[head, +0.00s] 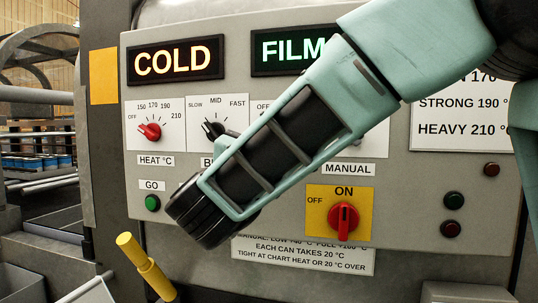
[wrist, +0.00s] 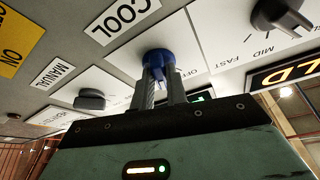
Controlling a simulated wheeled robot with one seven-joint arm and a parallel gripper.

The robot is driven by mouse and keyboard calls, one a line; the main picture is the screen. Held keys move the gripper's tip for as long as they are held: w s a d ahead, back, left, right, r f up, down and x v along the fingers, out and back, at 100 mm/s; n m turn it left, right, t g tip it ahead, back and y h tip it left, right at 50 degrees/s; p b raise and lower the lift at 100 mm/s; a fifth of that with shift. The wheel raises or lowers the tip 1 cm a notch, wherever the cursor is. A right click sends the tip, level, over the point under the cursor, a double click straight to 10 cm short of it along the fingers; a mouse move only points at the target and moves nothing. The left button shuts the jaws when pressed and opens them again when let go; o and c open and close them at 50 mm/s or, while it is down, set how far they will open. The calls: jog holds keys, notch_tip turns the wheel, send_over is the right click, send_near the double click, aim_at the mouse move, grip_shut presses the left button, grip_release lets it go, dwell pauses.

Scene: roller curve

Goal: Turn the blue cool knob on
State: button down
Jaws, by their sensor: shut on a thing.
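The blue cool knob (wrist: 158,60) shows in the wrist view on the grey control panel, between the COOL label (wrist: 122,15) and a white dial plate. My gripper (wrist: 160,76) has its two fingers around the lower part of the knob, shut on it. The OFF mark lies just to the right of the knob in that view; where the knob points cannot be told. In the head view my arm covers the cool knob, and my gripper is hidden there too.
In the head view a red heat knob (head: 150,131) and a black speed knob (head: 213,131) sit to the left. A red switch (head: 344,220) on a yellow plate is at ON. A lit COLD sign (head: 174,61) is above. A yellow lever (head: 146,266) stands below.

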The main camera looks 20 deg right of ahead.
jog(key=shift+f+m+g+b, duration=0.15)
jog(key=shift+m+g+b, duration=0.35)
jog(key=shift+m, duration=0.4)
jog(key=c, duration=1.4)
grip_release()
jog(key=b+v, duration=0.4)
jog(key=v, duration=1.3)
jog(key=shift+f, duration=0.3)
jog(key=shift+a, duration=0.15)
